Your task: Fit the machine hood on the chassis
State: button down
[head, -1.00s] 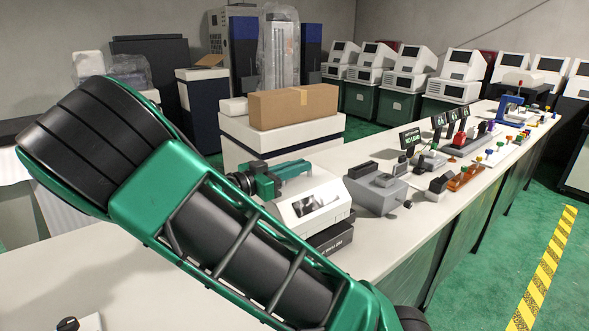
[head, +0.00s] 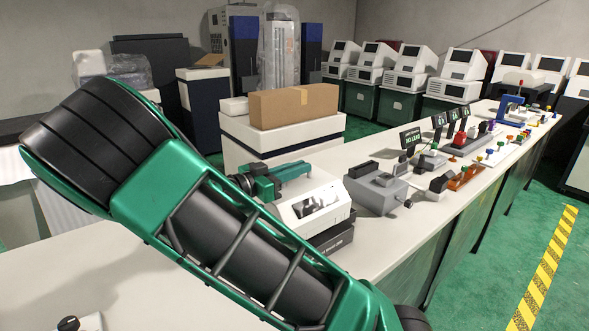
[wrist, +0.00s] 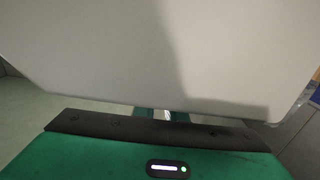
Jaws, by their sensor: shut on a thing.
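The white machine hood (head: 312,203), with a dark window in its sloped front, is at the middle of the head view. My green gripper (head: 280,177) is shut on it from behind and to the left; its fingertips are hard to make out. The dark chassis (head: 334,238), with small white lettering on its edge, shows below the hood. The hood is above it and overlaps it in the picture; I cannot tell whether they touch. In the wrist view the hood (wrist: 160,50) fills the top as a pale panel. My arm hides the left part of the chassis.
A grey vise-like machine (head: 377,187) stands on the bench just right of the hood. An orange fixture (head: 465,177) and several small parts lie farther along. A cardboard box (head: 293,104) sits on a white cabinet behind. The bench front beside the chassis is clear.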

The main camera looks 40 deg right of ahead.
jog(key=shift+f, duration=1)
jog(key=shift+r, duration=1.1)
dwell(0.9)
jog(key=shift+f, duration=1.1)
dwell(0.7)
jog(key=c, duration=1.7)
grip_release()
jog(key=shift+f, duration=0.1)
jog(key=shift+a, duration=0.1)
